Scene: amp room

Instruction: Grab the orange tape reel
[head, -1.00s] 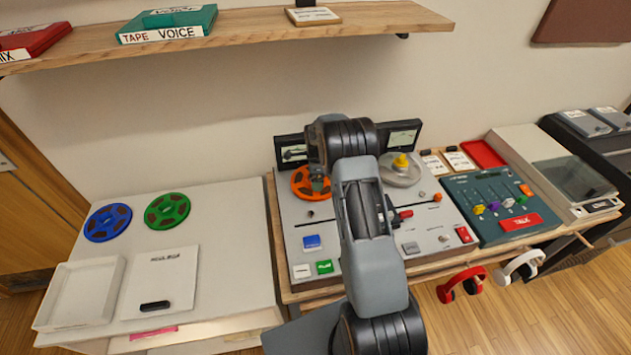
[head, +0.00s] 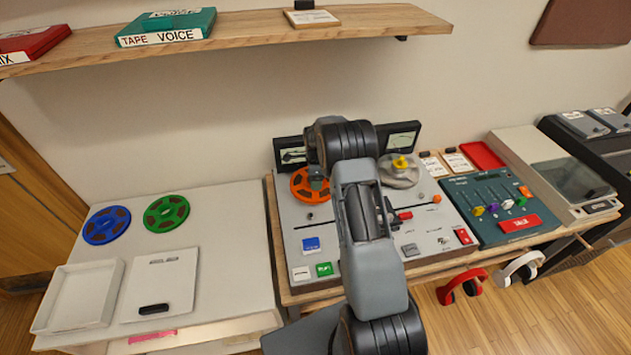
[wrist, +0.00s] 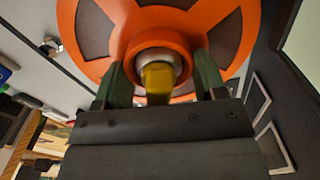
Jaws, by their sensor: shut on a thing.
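The orange tape reel (head: 309,187) is on the left side of the tape machine (head: 292,222), partly hidden by my arm in the head view. In the wrist view the orange reel (wrist: 205,22) fills the top of the picture. My gripper (wrist: 157,84) has its two green fingers on either side of the reel's raised orange hub, shut on it. A metal spindle with a yellow tip shows in the hub between the fingers. In the head view my gripper is hidden behind my arm. I cannot tell whether the reel is lifted off the spindle.
A clear reel with a yellow knob (head: 399,170) sits at the machine's right. Blue (head: 106,225) and green (head: 166,212) reels lie on the left table, behind a white tray (head: 78,297). Meters (head: 403,136) stand behind the machine; a shelf (head: 250,38) hangs above.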

